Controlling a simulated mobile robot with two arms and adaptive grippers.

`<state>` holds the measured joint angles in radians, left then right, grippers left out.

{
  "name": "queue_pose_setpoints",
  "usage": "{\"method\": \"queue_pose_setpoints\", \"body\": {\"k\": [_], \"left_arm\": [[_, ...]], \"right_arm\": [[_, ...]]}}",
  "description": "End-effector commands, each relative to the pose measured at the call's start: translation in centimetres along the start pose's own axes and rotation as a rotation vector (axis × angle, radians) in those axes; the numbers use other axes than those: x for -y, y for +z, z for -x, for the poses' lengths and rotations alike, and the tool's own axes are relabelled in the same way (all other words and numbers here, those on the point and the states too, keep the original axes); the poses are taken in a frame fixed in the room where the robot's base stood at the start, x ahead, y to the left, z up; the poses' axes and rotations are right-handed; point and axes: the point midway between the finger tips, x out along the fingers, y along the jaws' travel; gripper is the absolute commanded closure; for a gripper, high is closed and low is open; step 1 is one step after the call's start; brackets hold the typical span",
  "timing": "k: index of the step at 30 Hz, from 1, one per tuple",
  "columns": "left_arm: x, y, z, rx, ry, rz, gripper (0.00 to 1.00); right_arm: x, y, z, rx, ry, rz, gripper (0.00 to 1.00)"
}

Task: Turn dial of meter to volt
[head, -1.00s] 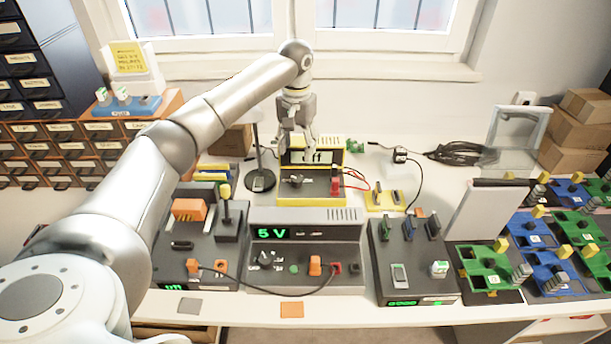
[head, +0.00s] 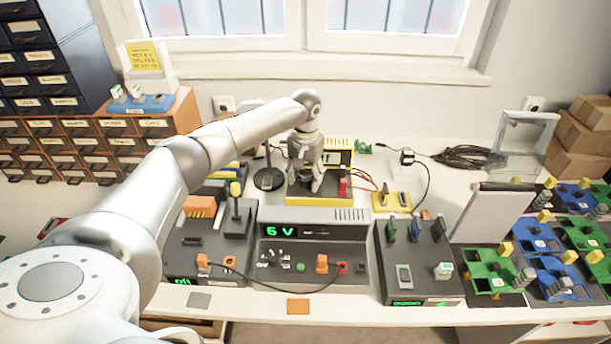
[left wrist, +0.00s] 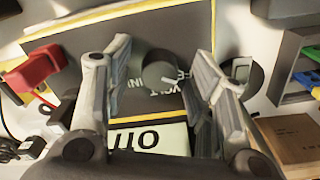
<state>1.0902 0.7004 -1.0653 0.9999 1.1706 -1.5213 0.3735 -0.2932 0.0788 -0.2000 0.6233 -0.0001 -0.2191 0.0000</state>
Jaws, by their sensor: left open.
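The yellow and dark grey meter (head: 335,143) stands at the back middle of the bench in the head view, largely hidden by my left gripper (head: 308,186). In the left wrist view its dark round dial (left wrist: 160,70) has a pale pointer line, and the lettering beside it is upside down and partly covered. The display (left wrist: 150,138) reads "Off", upside down. My left gripper (left wrist: 160,62) is open, with one finger on each side of the dial and gaps between. I cannot tell whether the fingertips touch the meter's face. My right gripper is not in view.
A red plug (head: 343,186) with red wires sits on the meter's right side. A grey power supply (head: 312,256) showing "5 V" stands in front. A lamp base (head: 268,180) is close on the left, and a small yellow block (head: 391,203) is on the right.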

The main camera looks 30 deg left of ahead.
Motion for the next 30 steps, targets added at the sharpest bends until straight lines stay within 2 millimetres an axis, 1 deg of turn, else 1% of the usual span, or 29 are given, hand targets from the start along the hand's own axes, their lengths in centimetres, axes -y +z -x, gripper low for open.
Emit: {"method": "queue_pose_setpoints", "body": {"k": [1, 6, 12, 17, 22, 26, 30], "left_arm": [[0.0, 0.0, 0.0, 0.000, 0.000, 0.000, 0.49], [0.0, 0.0, 0.0, 0.000, 0.000, 0.000, 0.71], [0.0, 0.0, 0.0, 0.000, 0.000, 0.000, 0.96], [0.0, 0.0, 0.1, 0.000, 0.000, -0.007, 0.96], [0.0, 0.0, 0.2, 0.001, 0.001, -0.048, 0.96], [0.0, 0.0, 0.2, 0.003, 0.001, -0.117, 0.96], [0.0, 0.1, 0.3, 0.003, 0.002, -0.224, 0.96]], "right_arm": [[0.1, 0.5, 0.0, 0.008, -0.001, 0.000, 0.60], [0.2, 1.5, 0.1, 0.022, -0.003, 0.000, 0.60], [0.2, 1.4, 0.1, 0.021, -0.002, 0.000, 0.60], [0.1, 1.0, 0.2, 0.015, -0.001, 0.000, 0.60], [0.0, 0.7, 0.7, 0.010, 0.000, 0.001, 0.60], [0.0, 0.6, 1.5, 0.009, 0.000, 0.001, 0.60], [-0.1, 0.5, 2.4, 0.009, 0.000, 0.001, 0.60]]}}
